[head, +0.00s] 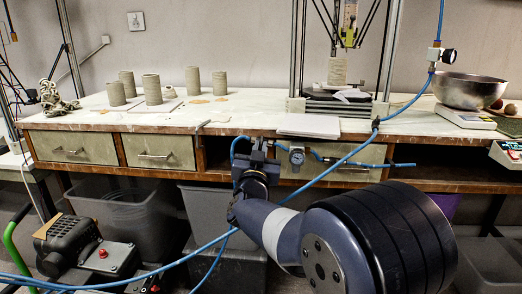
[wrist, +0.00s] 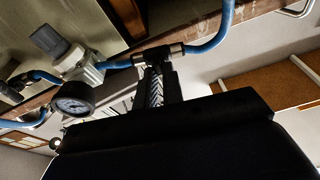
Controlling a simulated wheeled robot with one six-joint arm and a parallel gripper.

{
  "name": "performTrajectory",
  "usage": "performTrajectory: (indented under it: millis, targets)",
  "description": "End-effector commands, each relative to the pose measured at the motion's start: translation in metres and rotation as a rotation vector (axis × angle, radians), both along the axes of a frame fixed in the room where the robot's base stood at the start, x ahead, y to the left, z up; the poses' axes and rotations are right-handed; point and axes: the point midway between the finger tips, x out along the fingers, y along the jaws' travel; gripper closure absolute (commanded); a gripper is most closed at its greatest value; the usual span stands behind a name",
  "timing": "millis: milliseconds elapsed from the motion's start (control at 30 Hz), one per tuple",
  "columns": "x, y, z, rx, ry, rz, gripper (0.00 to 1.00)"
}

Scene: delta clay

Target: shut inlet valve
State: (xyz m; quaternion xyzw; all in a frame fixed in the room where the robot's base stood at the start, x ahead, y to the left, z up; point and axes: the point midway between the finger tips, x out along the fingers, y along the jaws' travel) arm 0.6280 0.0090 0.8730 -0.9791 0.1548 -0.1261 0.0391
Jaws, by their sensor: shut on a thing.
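The inlet valve (wrist: 177,49) is a small dark fitting with metal ends, in line with the blue hose at the bench's front edge. In the wrist view, my gripper (wrist: 158,70) is shut on its dark middle part, probably the handle. The fingers hide much of that part, so I cannot tell which way it is turned. In the head view, my gripper (head: 258,148) is at the bench front, just left of the round pressure gauge (head: 296,156). The valve is mostly hidden there behind my gripper.
A regulator (wrist: 76,58) and its gauge (wrist: 74,99) sit close to my fingers in the wrist view. Blue hose (head: 332,168) crosses the drawers. A paper stack (head: 309,125) lies above at the bench edge. Grey bins (head: 205,208) stand below.

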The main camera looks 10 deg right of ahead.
Motion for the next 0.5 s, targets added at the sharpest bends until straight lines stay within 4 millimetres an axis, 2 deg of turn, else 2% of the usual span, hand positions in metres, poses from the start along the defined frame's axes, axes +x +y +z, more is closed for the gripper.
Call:
performTrajectory:
  millis: [500]
  targets:
    - [0.0004, 0.0012, 0.0008, 0.068, -0.02, -0.018, 1.0]
